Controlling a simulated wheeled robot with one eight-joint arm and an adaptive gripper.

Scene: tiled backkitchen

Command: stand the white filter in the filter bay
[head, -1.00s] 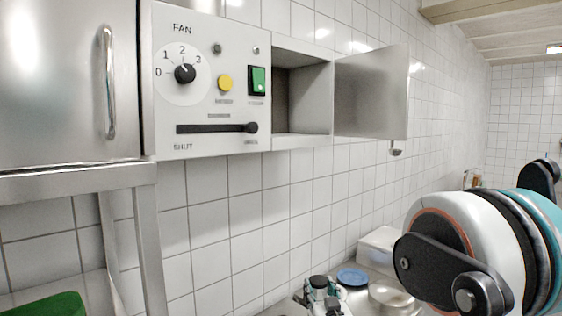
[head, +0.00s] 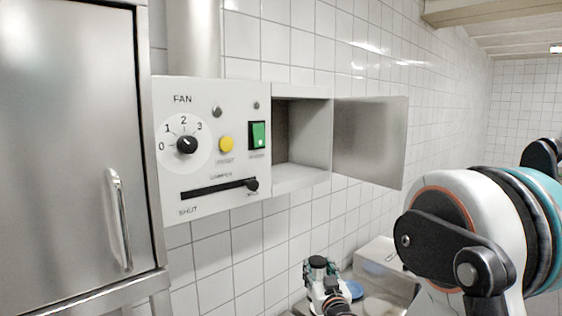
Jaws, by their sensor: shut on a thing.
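The filter bay (head: 302,178) looks to be the open, empty metal box to the right of the fan panel, with its door (head: 369,142) swung open to the right. Its floor and walls show. I cannot make out the white filter in this view. The far part of my arm (head: 322,285) shows small at the bottom centre, low and in front of the tiled wall, below the bay. No gripper fingers can be made out there, so I cannot see what they hold.
The fan panel (head: 205,118) has a knob, buttons and a slider left of the bay. A steel cabinet (head: 65,130) fills the left. A white box (head: 378,256) and a blue round thing (head: 355,289) sit low on the right. My large arm joint covers the lower right.

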